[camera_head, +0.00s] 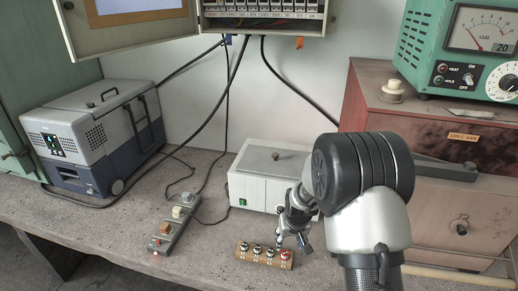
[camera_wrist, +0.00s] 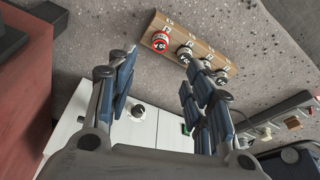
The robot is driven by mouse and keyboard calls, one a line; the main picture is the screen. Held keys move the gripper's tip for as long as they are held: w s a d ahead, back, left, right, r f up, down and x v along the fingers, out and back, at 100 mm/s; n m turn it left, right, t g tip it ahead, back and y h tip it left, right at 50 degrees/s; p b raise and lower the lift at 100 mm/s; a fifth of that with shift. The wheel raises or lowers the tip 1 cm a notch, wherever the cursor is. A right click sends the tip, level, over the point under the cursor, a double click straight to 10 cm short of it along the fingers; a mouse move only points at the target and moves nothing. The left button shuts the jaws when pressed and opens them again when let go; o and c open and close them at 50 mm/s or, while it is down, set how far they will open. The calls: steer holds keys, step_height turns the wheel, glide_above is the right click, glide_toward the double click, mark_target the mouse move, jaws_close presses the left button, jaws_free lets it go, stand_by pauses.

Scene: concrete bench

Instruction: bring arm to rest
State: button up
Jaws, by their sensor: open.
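My gripper (camera_head: 291,243) is in front of the white box, near the right rear of a small wooden block. In the wrist view my gripper (camera_wrist: 158,75) has its two blue-padded fingers spread apart, with nothing held between them. The wooden block (camera_head: 265,263) carries a row of several round caps, one red and the others dark. In the wrist view the block (camera_wrist: 207,54) lies beyond the fingertips, with the red cap (camera_wrist: 160,40) at its left end. The arm partly hides the white box and the drawer cabinet.
The white box (camera_head: 250,187) with a dark knob stands close behind my gripper. A power strip (camera_head: 173,222) lies left of the block. A grey-blue cooler case (camera_head: 95,140) is at the far left. A brown cabinet (camera_head: 420,130) bears a green meter box (camera_head: 455,50). The bench front (camera_head: 200,270) is clear.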

steer(key=s+r, duration=0.7)
steer(key=r, duration=0.4)
steer(key=s+r, duration=0.6)
steer(key=r, duration=0.5)
steer(key=s+r, duration=0.2)
steer(key=s, duration=0.7)
steer(key=s+r+t, duration=0.1)
steer(key=s+r, duration=0.2)
steer(key=s, duration=0.7)
steer(key=shift+s, duration=0.3)
steer(key=shift+c, duration=0.3)
